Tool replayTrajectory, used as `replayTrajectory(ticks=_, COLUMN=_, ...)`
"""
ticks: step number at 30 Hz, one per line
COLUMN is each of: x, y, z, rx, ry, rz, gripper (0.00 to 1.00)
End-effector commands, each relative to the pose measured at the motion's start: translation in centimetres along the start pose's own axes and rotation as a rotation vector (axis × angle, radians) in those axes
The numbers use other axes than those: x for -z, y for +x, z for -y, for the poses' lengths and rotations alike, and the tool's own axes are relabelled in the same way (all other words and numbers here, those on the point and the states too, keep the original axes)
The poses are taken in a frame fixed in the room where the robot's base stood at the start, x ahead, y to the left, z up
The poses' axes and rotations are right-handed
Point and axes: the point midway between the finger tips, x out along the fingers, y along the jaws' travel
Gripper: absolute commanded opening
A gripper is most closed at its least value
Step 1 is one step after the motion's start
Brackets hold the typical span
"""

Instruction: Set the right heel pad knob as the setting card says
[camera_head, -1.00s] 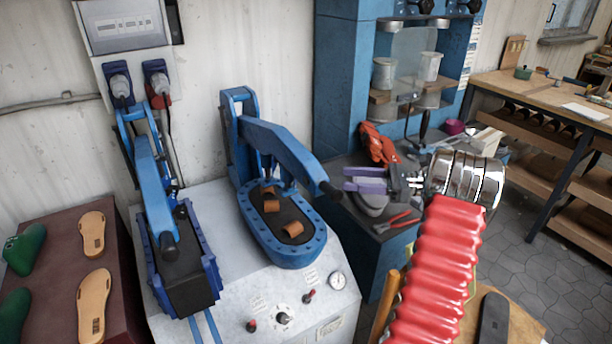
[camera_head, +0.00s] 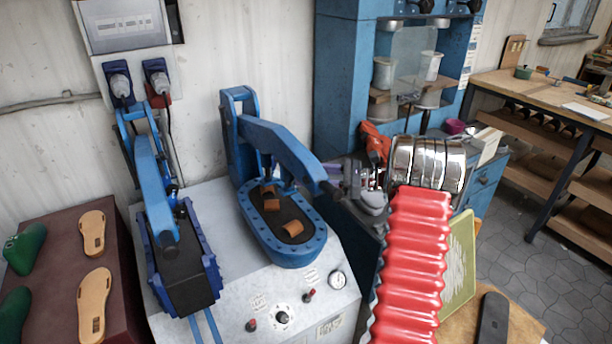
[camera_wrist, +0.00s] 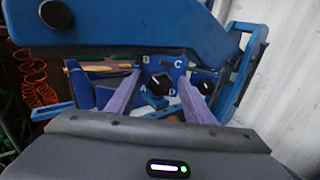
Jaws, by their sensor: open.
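My gripper (camera_head: 338,174) is open, beside the handle end of the right blue press (camera_head: 290,145). In the wrist view its two purple fingers (camera_wrist: 160,82) point ahead, with nothing held between them. A black knob (camera_wrist: 157,87) shows in the gap between the fingers, with letters A, B, C and D around it. A second black knob (camera_wrist: 206,86) is partly hidden by the right finger. I cannot tell which is the right heel pad knob, nor exactly where either points. I cannot make out a readable setting card.
The blue press arm (camera_wrist: 140,22) crosses the top of the wrist view, close above the fingers. Another press (camera_head: 180,255) stands left on the console. The console front has a dial knob (camera_head: 284,317) and a gauge (camera_head: 337,280). A blue cabinet (camera_head: 343,75) stands behind.

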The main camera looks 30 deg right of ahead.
Motion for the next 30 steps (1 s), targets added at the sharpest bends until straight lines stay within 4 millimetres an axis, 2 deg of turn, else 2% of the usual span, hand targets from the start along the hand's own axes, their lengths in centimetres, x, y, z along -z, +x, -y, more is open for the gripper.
replayTrajectory(ticks=3, x=0.02, y=0.76, z=-0.03, rx=0.000, ry=0.000, rz=0.000, gripper=0.47)
replayTrajectory(ticks=12, x=0.02, y=0.87, z=0.02, rx=0.001, ry=0.000, rz=0.000, gripper=0.47)
replayTrajectory(ticks=30, x=0.01, y=0.80, z=0.04, rx=0.002, ry=0.000, rz=0.000, gripper=0.06)
